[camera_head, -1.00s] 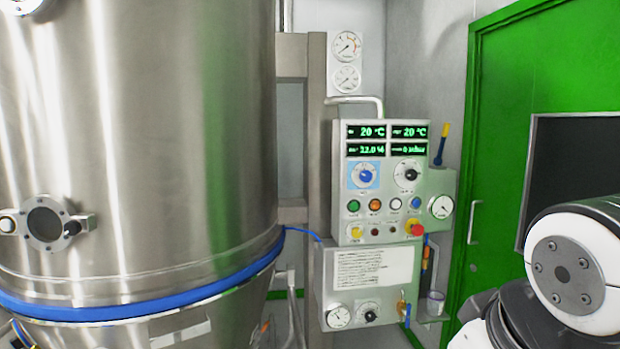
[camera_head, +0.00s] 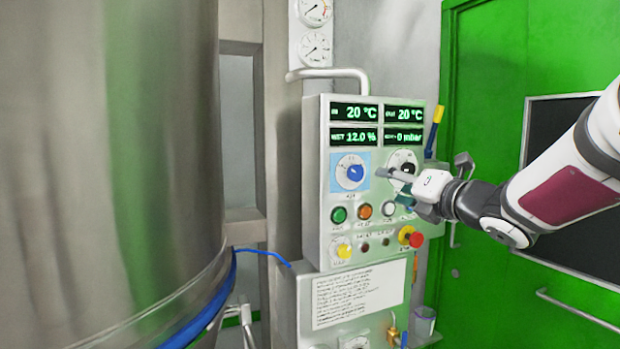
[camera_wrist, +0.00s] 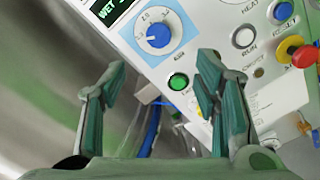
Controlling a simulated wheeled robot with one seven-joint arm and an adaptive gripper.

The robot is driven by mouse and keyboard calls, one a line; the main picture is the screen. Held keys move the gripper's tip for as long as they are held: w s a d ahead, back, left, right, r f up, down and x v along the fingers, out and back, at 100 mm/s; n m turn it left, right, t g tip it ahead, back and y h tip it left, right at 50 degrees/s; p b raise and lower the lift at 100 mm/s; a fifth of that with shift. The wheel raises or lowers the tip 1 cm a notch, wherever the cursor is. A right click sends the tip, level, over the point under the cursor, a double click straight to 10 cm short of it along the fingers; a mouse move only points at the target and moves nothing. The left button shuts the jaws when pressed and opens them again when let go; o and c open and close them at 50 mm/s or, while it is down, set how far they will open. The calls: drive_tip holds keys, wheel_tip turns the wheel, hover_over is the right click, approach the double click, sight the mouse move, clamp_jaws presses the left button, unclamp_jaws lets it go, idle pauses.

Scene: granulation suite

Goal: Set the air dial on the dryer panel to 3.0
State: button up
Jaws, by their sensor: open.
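The dryer panel (camera_head: 313,235) is a grey box of displays, dials and buttons. Its left dial (camera_head: 354,172) has a blue knob on a light blue backing. I take this as the air dial, but its label is too small to read surely. In the wrist view the blue knob (camera_wrist: 158,35) has a white pointer mark and a numbered scale; the setting is unclear. My gripper (camera_head: 395,184) is open and empty, in front of the panel's right half. It partly covers the black right-hand dial (camera_head: 402,162). In the wrist view the blue knob lies beyond the open fingers (camera_wrist: 160,85), apart from them.
Below the dials are a green button (camera_head: 338,214), an orange button (camera_head: 364,211) and a red emergency knob (camera_head: 414,239). A pipe (camera_head: 328,73) arches above the panel. A large steel vessel (camera_head: 110,160) fills the left. A green door (camera_head: 485,75) stands right.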

sight(357, 174)
drive_tip(key=x, duration=1.4)
drive_tip(key=shift+c, duration=0.5)
drive_tip(key=c, duration=1)
